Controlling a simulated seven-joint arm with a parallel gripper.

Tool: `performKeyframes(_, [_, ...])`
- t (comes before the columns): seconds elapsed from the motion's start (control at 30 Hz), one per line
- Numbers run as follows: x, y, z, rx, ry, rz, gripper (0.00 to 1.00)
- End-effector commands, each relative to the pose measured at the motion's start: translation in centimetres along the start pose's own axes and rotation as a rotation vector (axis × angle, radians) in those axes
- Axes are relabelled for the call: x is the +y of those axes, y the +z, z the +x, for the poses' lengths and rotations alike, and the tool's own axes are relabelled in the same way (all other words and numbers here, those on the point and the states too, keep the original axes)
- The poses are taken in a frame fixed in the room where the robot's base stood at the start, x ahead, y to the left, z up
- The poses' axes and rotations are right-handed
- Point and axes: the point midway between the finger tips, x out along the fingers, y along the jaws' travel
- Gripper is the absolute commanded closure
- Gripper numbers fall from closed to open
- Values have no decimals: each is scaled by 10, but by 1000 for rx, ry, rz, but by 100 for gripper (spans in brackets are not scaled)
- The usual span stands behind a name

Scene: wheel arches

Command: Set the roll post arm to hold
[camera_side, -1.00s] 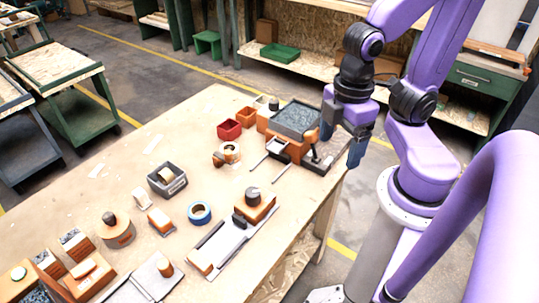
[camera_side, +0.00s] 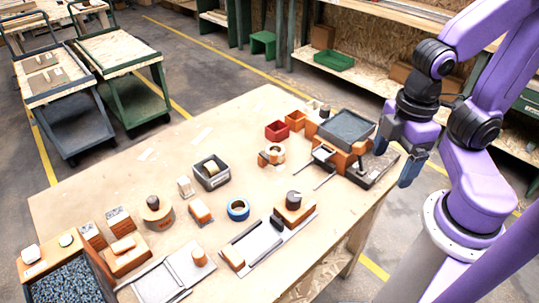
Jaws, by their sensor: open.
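A machine with a dark grey top tray (camera_side: 347,127) and an orange body stands at the table's far right corner. At its right front, a small dark upright lever (camera_side: 362,160) stands on a dark base plate; I cannot tell whether this is the roll post arm, or which setting it is at. My gripper (camera_side: 395,164) is open, just right of the lever and close to the table's right edge. Its fingers point down, with nothing seen between them. I cannot tell whether a finger touches the machine.
A small dark frame with two thin rods (camera_side: 323,157) lies left of the machine. Red box (camera_side: 277,131), tape ring (camera_side: 238,209), grey bin (camera_side: 212,173) and an orange block with a dark knob (camera_side: 294,205) stand on the table (camera_side: 130,190). The far left tabletop is mostly clear.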

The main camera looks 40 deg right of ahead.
Motion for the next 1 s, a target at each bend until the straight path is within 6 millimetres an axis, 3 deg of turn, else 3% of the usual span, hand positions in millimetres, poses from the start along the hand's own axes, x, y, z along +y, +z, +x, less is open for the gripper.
performKeyframes(0.03, [0, 0, 0, 0, 0, 1, 29])
performKeyframes(0.2, [5, -8, 1, -6, 10, 58, 84])
performKeyframes(0.27, [10, -14, 1, -10, 20, 112, 100])
performKeyframes(1.0, [109, -144, 30, 8, 260, 1270, 100])
